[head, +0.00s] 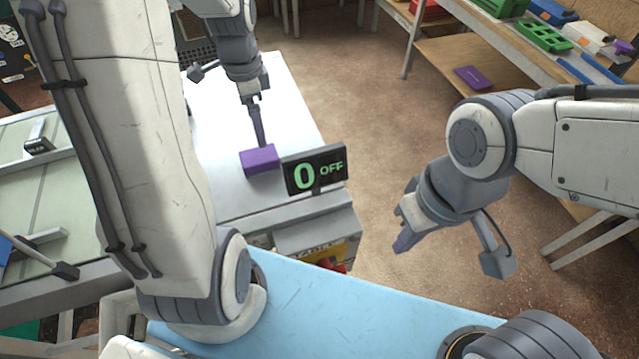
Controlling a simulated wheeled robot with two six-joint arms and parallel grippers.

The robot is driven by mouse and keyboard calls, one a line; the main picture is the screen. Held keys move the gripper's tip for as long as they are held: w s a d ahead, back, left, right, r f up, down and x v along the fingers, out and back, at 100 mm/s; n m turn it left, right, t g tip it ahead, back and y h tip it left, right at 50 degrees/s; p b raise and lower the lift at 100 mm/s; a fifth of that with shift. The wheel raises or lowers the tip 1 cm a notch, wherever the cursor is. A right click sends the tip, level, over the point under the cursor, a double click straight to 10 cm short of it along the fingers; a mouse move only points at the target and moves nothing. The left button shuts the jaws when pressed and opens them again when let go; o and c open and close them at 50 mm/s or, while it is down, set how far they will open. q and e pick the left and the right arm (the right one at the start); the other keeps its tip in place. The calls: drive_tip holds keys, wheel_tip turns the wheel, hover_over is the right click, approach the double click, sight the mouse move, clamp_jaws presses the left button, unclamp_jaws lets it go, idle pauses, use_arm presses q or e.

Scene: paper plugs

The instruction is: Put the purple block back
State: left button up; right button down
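My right gripper (403,238) hangs over the brown floor, right of the sign. A small purplish patch shows at its tip. I cannot tell whether this is a held piece or the finger itself.
A white-topped machine (292,92) bears the sign at its front. A light blue surface (340,300) lies nearest me. A bench at the top right holds a green tray (542,36), and a flat purple piece (475,78) lies on its lower shelf. Open floor lies between.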

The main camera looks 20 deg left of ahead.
use_arm(q)
drive_tip(key=s+d+r, duration=0.1)
drive_tip(key=s+d, duration=0.2)
drive_tip(key=d, duration=0.3)
drive_tip(key=s+d+r+n, duration=0.1)
drive_tip(key=s+d, duration=0.1)
drive_tip(key=d, duration=0.4)
drive_tip(key=s+d+r, duration=0.1)
drive_tip(key=s+d, duration=0.2)
drive_tip(key=d, duration=0.2)
drive_tip(key=s+d+n, duration=0.1)
drive_tip(key=s+d, duration=0.2)
drive_tip(key=s, duration=0.2)
drive_tip(key=s+d+n+h, duration=0.1)
drive_tip(key=s+d, duration=0.2)
drive_tip(key=s, duration=0.3)
drive_tip(key=shift+d+r, duration=0.15)
drive_tip(key=shift+r, duration=0.25)
drive_tip(key=shift+s, duration=0.15)
